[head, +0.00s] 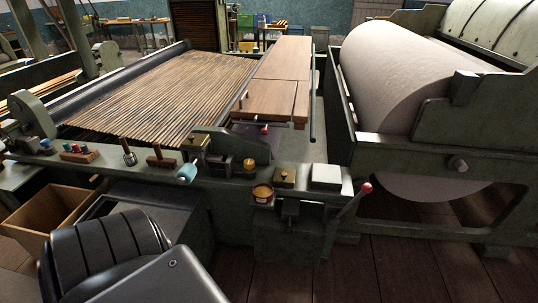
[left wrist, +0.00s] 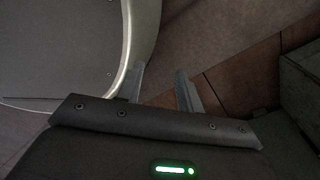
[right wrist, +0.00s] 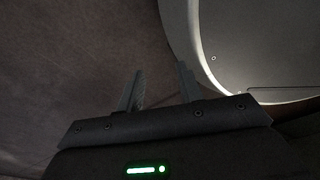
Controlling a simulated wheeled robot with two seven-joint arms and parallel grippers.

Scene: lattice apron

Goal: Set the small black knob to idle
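The machine's front rail (head: 225,187) carries several small fittings in the head view. A small dark box-like fitting (head: 225,164) sits near its middle, beside a yellow round piece (head: 249,165). I cannot make out for sure which fitting is the small black knob, nor its setting or any idle mark. My left gripper (left wrist: 160,88) shows in the left wrist view, fingers apart and empty, above the floor. My right gripper (right wrist: 159,88) shows in the right wrist view, fingers apart and empty. Neither gripper is in the head view; both are away from the rail.
A red-tipped lever (head: 366,188) rises at the rail's right end. An orange tin (head: 263,194), a brass-coloured block (head: 284,177) and a white block (head: 326,177) stand nearby. A teal-ended handle (head: 187,173) juts forward. A large pale roller (head: 385,95) is right. A wooden crate (head: 45,213) is left.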

